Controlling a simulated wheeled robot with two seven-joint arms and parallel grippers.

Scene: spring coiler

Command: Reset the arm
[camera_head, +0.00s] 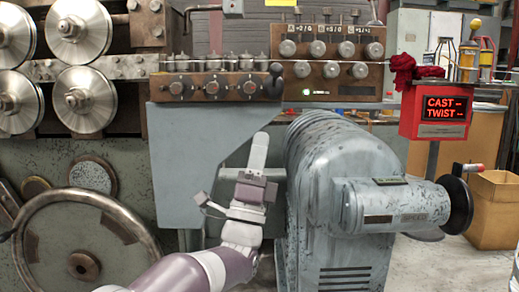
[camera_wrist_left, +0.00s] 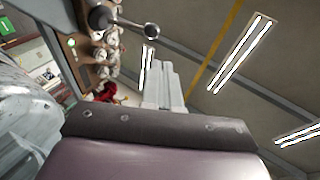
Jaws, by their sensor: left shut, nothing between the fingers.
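My left arm comes up from the bottom of the head view. My left gripper (camera_head: 260,138) points upward, its fingers shut together with nothing between them. It is in front of the grey-blue panel (camera_head: 190,135) of the coiler, to the left of the rounded grey motor housing (camera_head: 345,155). A dark-knobbed lever (camera_head: 273,80) at the right end of the lower control panel is above the fingertips and apart from them. In the left wrist view the shut fingers (camera_wrist_left: 163,88) point toward the ceiling, and a dark ball-ended rod (camera_wrist_left: 122,24) is beyond them. My right gripper is not in view.
The control panel (camera_head: 210,88) with several knobs overhangs the gripper. A large handwheel (camera_head: 85,265) and metal rollers (camera_head: 88,98) are at the left. A red CAST-TWIST sign box (camera_head: 437,112) and a cardboard box (camera_head: 497,208) are at the right.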

